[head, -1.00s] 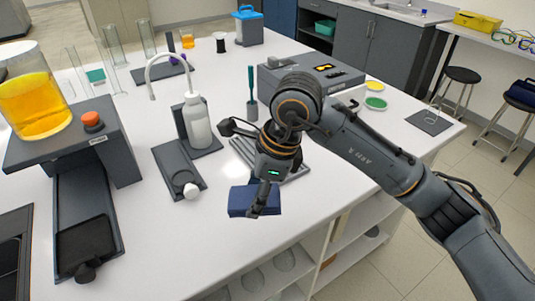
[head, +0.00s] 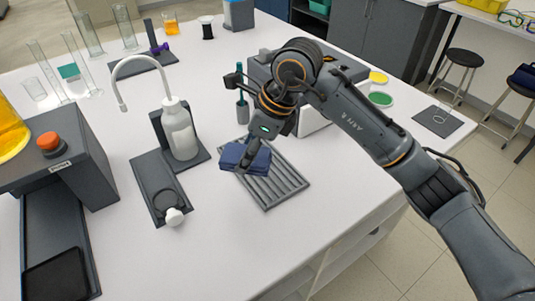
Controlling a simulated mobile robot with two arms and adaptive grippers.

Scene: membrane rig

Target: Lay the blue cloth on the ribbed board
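The blue cloth (head: 231,157) is a folded, dark blue pad over the upper left part of the ribbed board. The ribbed board (head: 283,182) is a grey, grooved rectangle lying flat on the white bench; its near right part is bare. My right gripper (head: 249,158) points down at the cloth, with a dark finger across it, and is shut on it. I cannot tell whether the cloth touches the board or is a little above it. The far finger is mostly hidden. My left gripper is not in view.
Left of the board stands a white wash bottle (head: 180,130) on a dark stand, beside a dark tray with a round white knob (head: 174,216). A grey box device (head: 340,75) and a green-handled tool in a holder (head: 241,100) stand behind. The bench's front is clear.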

